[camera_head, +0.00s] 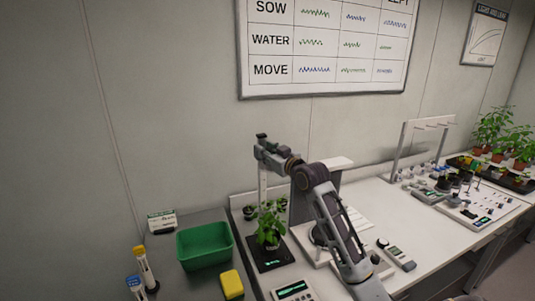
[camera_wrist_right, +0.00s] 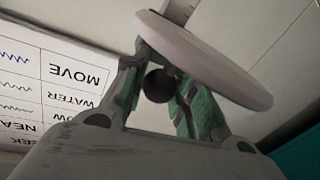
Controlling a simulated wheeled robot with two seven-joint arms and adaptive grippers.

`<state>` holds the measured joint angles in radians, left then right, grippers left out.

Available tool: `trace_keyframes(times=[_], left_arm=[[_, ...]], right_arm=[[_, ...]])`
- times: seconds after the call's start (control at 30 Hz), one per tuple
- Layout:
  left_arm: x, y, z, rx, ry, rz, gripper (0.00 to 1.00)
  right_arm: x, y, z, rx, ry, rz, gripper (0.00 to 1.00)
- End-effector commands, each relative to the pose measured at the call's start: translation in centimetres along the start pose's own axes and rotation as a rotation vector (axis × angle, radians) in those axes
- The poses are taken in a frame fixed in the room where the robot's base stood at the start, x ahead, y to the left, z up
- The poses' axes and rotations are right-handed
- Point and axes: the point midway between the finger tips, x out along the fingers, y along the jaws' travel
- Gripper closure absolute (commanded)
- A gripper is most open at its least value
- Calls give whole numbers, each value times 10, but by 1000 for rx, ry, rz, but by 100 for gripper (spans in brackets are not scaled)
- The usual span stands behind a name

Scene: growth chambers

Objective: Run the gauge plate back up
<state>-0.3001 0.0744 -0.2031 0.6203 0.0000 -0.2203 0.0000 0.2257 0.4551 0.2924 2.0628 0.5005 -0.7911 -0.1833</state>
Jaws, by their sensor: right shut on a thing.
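My right arm reaches up from the lower right in the head view, and its gripper (camera_head: 263,142) is at the top of a thin pale upright post (camera_head: 263,185). Below it a potted leafy plant (camera_head: 270,228) stands on a black pad (camera_head: 272,256) with a green-lit readout. In the right wrist view my gripper (camera_wrist_right: 160,88) is shut on a dark round knob (camera_wrist_right: 158,86). A pale round plate (camera_wrist_right: 205,58), likely the gauge plate, lies tilted across the fingertips beside the knob. The plate is hard to make out in the head view. My left gripper is not in view.
A green bin (camera_head: 204,246), a yellow block (camera_head: 231,284) and capped tubes (camera_head: 146,268) are on the grey bench at left. A white rack (camera_head: 422,145) and small devices stand on the white bench at right. The wall carries a chart (camera_head: 325,45).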

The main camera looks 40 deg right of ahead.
Motion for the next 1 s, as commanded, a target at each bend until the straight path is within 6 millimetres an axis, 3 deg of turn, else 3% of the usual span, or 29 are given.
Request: trace_keyframes(times=[0.13, 0.57, 0.6, 0.7, 0.77, 1.0], left_arm=[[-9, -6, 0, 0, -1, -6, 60], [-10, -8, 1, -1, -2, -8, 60], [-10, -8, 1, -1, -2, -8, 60], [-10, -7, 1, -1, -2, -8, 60], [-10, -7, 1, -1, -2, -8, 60], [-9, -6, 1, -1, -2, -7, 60]], right_arm=[[0, 3, -13, -1, 4, 1, 100], [-1, 5, -18, -2, 12, 5, 100], [-1, 5, -18, -2, 13, 5, 68], [-1, 4, -17, -2, 10, 4, 55], [-1, 4, -16, -2, 8, 3, 49], [0, 3, -14, -1, 3, 2, 49]])
